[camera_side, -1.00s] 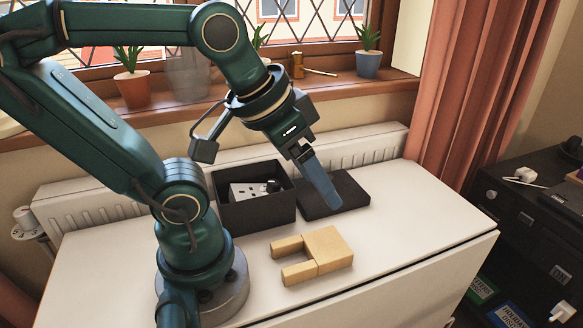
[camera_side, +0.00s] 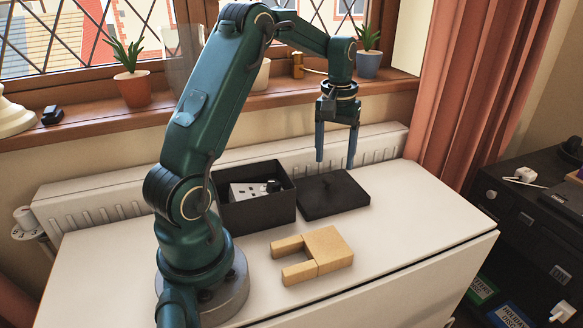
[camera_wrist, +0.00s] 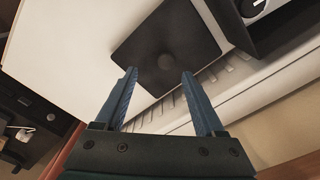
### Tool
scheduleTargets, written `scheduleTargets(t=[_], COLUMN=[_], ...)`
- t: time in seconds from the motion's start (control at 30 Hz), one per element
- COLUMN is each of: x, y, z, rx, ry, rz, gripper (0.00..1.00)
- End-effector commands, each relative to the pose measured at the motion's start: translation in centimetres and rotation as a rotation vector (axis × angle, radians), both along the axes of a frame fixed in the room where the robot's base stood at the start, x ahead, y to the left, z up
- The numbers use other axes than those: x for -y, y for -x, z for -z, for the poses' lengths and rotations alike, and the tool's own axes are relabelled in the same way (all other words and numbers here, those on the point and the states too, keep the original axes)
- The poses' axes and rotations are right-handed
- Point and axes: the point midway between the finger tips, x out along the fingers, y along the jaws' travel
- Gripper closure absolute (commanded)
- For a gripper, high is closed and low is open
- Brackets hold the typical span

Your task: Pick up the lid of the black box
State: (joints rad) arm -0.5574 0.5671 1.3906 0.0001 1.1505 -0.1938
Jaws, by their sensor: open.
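The black lid (camera_side: 345,198) lies flat on the white table, just right of the open black box (camera_side: 258,211). A small knob stands up from the lid's middle; it also shows as a round spot on the lid (camera_wrist: 150,45) in the wrist view. My gripper (camera_side: 335,165) points down above the lid's far edge, with its two blue fingers spread and nothing between them. In the wrist view my gripper (camera_wrist: 158,72) has its fingertips near the lid's edge, with the knob beyond them. The box's wall (camera_wrist: 285,38) shows at upper right there.
A white socket plate (camera_side: 245,191) and a dark round thing sit in the box. Wooden blocks (camera_side: 325,248) lie in front on the white table (camera_side: 420,232). A radiator (camera_side: 385,140) and the windowsill with potted plants (camera_side: 367,62) stand behind.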

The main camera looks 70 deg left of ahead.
Motion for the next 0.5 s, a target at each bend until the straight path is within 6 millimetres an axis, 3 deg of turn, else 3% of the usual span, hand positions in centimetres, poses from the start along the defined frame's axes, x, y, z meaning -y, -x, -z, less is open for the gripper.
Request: scheduleTargets(t=[0.5], x=[-0.6], y=[0.7], z=[5.7], rx=[-0.030], ry=[0.020], rz=[-0.027], gripper=[0.29])
